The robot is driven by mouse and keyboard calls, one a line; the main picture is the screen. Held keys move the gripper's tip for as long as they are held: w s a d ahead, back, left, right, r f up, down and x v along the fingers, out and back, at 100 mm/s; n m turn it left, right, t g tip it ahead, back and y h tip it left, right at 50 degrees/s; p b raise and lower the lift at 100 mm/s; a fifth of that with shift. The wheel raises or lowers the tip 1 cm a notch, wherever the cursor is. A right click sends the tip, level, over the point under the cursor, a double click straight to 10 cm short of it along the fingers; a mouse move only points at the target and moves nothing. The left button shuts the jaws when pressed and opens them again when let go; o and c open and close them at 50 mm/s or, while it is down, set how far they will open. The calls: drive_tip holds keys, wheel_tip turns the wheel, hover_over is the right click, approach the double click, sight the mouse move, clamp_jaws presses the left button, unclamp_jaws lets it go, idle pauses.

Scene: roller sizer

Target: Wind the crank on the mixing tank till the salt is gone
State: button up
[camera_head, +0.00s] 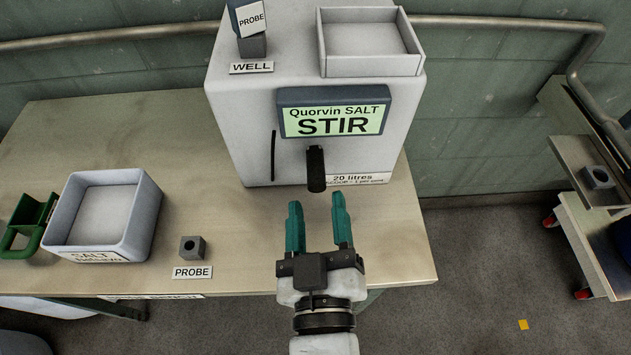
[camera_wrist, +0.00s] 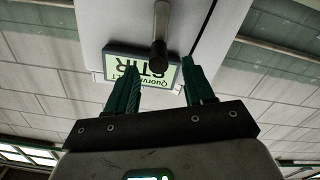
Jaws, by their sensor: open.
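The mixing tank (camera_head: 240,105) is a pale box at the back of the bench. Its screen (camera_head: 335,115) reads "Quorvin SALT STIR". A dark crank handle (camera_head: 316,168) sticks out from its front below the screen; it also shows in the wrist view (camera_wrist: 159,50). My gripper (camera_head: 317,208) has teal fingers, open and empty, pointing at the tank just in front of and below the handle. In the wrist view the fingers (camera_wrist: 160,80) stand either side of the handle's line, apart from it. The salt inside the tank cannot be seen.
A white salt bin (camera_head: 143,222) and a green scoop (camera_head: 28,225) sit at the bench's left. A small grey probe holder (camera_head: 193,248) stands near the front edge. A probe (camera_head: 251,22) sits in the well on the tank, beside an open tray (camera_head: 372,66). A cart (camera_head: 585,215) stands right.

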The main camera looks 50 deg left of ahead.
drive_tip(key=shift+v, duration=1.65)
drive_tip(key=w+d+f+m+h, duration=0.1)
drive_tip(key=w+d+f, duration=0.1)
drive_tip(key=w+d+f+m+h, duration=0.1)
drive_tip(key=w+d+f+h, duration=0.1)
drive_tip(key=d, duration=0.1)
drive_tip(key=w+d+f+m+h, duration=0.1)
drive_tip(key=w+d+f+h, duration=0.1)
drive_tip(key=d, duration=0.1)
drive_tip(key=shift+w+d+f+m+p, duration=0.1)
drive_tip(key=shift+w+f+m+p, duration=0.05)
drive_tip(key=shift+w+m+p, duration=0.15)
drive_tip(key=d+f+m+g+h+p, duration=0.1)
drive_tip(key=d+f+m+g+h, duration=0.2)
drive_tip(key=d, duration=0.5)
drive_tip(key=s+d+f+m+g+h, duration=0.1)
drive_tip(key=d+f+m+h, duration=0.1)
drive_tip(key=d+f, duration=0.5)
drive_tip(key=d+f+m+g+h+p, duration=0.1)
drive_tip(key=d+f+m+g+h, duration=0.15)
drive_tip(key=d, duration=0.55)
drive_tip(key=s+d+f+m+g+h, duration=0.1)
drive_tip(key=s+d+f+m+g, duration=0.2)
drive_tip(key=s+d, duration=0.7)
drive_tip(key=shift+s+f+g, duration=0.25)
drive_tip(key=shift+f+g, duration=0.1)
drive_tip(key=shift+g, duration=0.3)
drive_tip(key=shift+a+m, duration=0.1)
drive_tip(key=shift+m, duration=0.15)
